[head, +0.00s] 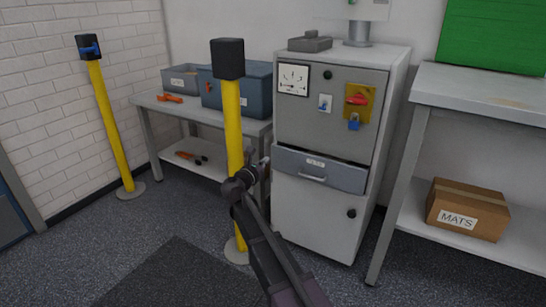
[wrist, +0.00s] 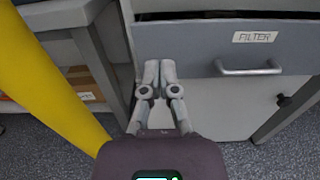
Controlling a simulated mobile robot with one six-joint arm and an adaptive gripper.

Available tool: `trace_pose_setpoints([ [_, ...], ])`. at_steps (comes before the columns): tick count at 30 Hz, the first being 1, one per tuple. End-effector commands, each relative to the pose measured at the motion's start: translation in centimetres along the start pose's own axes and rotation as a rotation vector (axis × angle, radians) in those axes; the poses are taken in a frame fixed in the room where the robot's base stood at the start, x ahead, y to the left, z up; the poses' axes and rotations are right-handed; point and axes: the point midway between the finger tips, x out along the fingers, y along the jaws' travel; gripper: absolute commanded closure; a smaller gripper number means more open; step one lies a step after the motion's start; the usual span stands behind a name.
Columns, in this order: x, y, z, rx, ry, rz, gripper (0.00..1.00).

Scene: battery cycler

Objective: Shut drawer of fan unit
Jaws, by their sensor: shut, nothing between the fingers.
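The fan unit (head: 330,115) is a grey cabinet with a gauge, a red switch on a yellow plate and a blue padlock. Its blue-grey drawer (head: 335,178) stands out a little from the cabinet, and a dark gap shows above its front in the wrist view (wrist: 205,42). The drawer has a FILTER label and a metal bar handle (wrist: 248,68). My gripper (wrist: 160,66) is shut and empty, at the lower left part of the drawer front, left of the handle. In the head view my gripper (head: 264,164) is at the drawer's left end. I cannot tell whether it touches.
A yellow post (head: 233,125) with a black top stands close left of my arm; another yellow post (head: 110,125) is farther left. A bench (head: 190,112) with bins is behind. A shelf (head: 480,95) with a MATS box (head: 466,210) stands right. Floor in front is open.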

Motion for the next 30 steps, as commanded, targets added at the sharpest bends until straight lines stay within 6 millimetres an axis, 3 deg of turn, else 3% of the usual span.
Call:
trace_pose_setpoints([
  [3,-2.1,-0.2,0.0,0.0,0.0,0.001,1.0],
  [9,-4.2,-0.2,0.0,0.0,0.0,0.0,1.0],
  [23,-4.9,-0.2,0.0,0.0,0.0,-0.003,1.0],
  [28,-4.8,-0.1,0.1,-0.01,-0.007,0.004,0.55],
  [29,-4.8,0.0,0.2,-0.016,-0.012,0.009,0.49],
  [30,-4.8,0.2,0.4,-0.028,-0.021,0.017,0.49],
])
